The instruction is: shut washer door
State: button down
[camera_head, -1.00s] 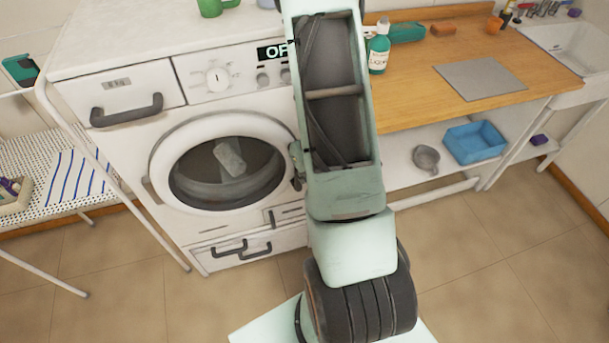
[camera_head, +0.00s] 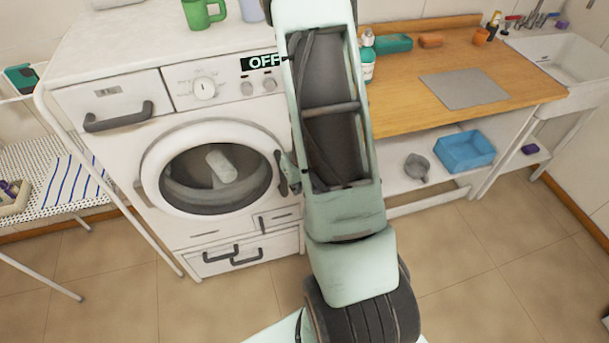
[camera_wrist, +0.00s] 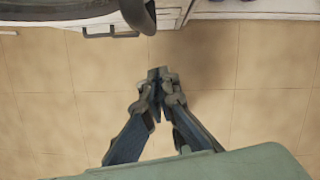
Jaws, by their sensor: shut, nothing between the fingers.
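The white washer (camera_head: 110,160) stands at left in the head view. Its round door (camera_head: 160,150) has a white ring and a dark window with a pale item showing through it. In the wrist view, a curved dark and grey rim, apparently the door (camera_wrist: 75,27), crosses the top left. My gripper (camera_wrist: 161,73) is shut and empty, its fingertips together over the floor, below and right of that rim. In the head view my arm hides the gripper.
Washer drawers with dark handles (camera_head: 221,253) lie below the door. A wooden counter (camera_head: 420,95) with bottles and a grey board stands right, over a shelf with a blue bin (camera_head: 465,152). A white-framed rack (camera_head: 60,210) stands left. The floor in front is clear.

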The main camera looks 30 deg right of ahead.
jog(key=p+v, duration=0.2)
jog(key=v, duration=0.5)
jog(key=shift+a+r, duration=0.2)
jog(key=shift+r, duration=0.05)
